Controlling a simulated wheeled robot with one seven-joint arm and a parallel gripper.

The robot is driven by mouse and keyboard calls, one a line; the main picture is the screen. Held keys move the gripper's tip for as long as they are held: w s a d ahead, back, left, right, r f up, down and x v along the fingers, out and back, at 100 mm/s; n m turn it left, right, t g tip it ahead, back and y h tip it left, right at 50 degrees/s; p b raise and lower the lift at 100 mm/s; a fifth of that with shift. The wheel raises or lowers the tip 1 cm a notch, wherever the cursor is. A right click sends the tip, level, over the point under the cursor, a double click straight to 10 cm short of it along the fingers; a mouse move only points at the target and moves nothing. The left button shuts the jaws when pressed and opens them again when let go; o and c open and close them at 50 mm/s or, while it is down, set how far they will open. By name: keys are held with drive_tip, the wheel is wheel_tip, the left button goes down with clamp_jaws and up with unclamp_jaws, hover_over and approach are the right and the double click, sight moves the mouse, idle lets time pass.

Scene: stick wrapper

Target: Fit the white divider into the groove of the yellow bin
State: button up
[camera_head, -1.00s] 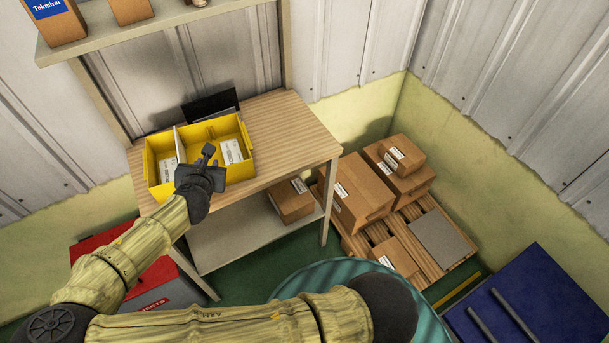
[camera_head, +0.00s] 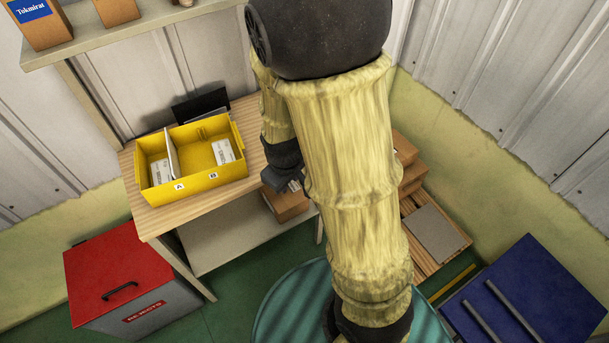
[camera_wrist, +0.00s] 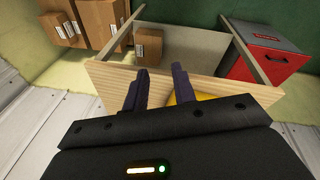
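The white divider (camera_head: 172,158) stands across the inside of the bin, between the A and B parts. Its lower edge and the groove are too small to make out, so I cannot tell how it is seated. My gripper (camera_head: 276,178) is right of the bin, apart from it, partly hidden by my arm. In the wrist view my gripper (camera_wrist: 159,72) has its fingers apart with nothing between them. A bit of the yellow bin (camera_wrist: 187,97) shows behind the right finger.
White-labelled packets (camera_head: 223,151) lie in the bin. A dark panel (camera_head: 201,105) stands behind it on the table (camera_head: 150,217). A shelf (camera_head: 90,38) hangs above.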

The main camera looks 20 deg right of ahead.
drive_tip(key=s+d+r+m, duration=0.2)
drive_tip(key=s+r+m, duration=0.3)
drive_tip(key=r, duration=0.1)
drive_tip(key=shift+m+y, duration=0.4)
